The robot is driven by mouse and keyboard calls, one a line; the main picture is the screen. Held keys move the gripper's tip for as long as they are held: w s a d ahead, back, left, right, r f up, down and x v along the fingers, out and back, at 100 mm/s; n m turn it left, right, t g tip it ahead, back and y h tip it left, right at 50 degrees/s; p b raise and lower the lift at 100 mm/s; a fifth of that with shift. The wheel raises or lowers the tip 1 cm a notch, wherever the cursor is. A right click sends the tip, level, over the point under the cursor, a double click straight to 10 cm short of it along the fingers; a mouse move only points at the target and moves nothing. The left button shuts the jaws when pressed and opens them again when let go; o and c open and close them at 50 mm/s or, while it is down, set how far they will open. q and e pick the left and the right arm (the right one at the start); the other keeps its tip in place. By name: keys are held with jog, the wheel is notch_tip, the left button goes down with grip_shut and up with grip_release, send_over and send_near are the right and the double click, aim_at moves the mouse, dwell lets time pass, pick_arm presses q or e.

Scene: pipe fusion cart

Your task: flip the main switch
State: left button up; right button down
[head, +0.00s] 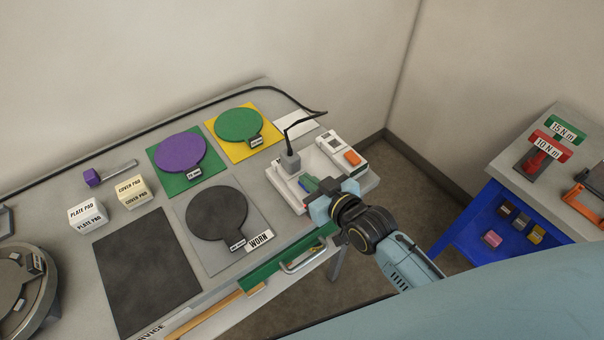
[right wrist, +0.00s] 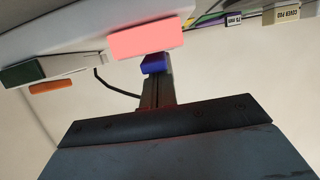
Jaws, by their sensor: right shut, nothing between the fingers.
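A white power unit (head: 334,160) with a plug and black cord stands at the table's right end. An orange switch (head: 352,158) is on its right part, and a green piece (head: 309,183) is at its front. I cannot read which control is the main switch. My right gripper (head: 322,186) is shut and empty, low over the front of the unit and partly hiding it. In the right wrist view a pinkish-red block (right wrist: 147,38) lies just beyond the blue fingertips (right wrist: 155,63); contact cannot be told. My left gripper is not in view.
Left of the unit lie a grey worn plate (head: 217,214), a purple disc (head: 180,153) and a green disc (head: 238,125). A drawer handle (head: 303,261) sticks out at the table's front. A blue cart (head: 458,222) with torque tools stands to the right, across a floor gap.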

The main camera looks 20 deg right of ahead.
jog(key=shift+d, duration=0.15)
jog(key=shift+w+r, duration=0.15)
jog(key=shift+w, duration=0.1)
jog(key=shift+w+a+r, duration=0.15)
jog(key=shift+w+a, duration=0.1)
jog(key=shift+w, duration=0.2)
jog(key=shift+p, duration=0.3)
jog(key=shift+r+p, duration=0.6)
jog(key=shift+r, duration=0.05)
jog(key=r+p, duration=0.3)
jog(key=shift+w+a, duration=0.1)
jog(key=shift+w, duration=0.15)
jog(key=v, duration=1)
jog(key=shift+w+r, duration=0.15)
jog(key=shift+r, duration=0.1)
jog(key=shift+f, duration=0.15)
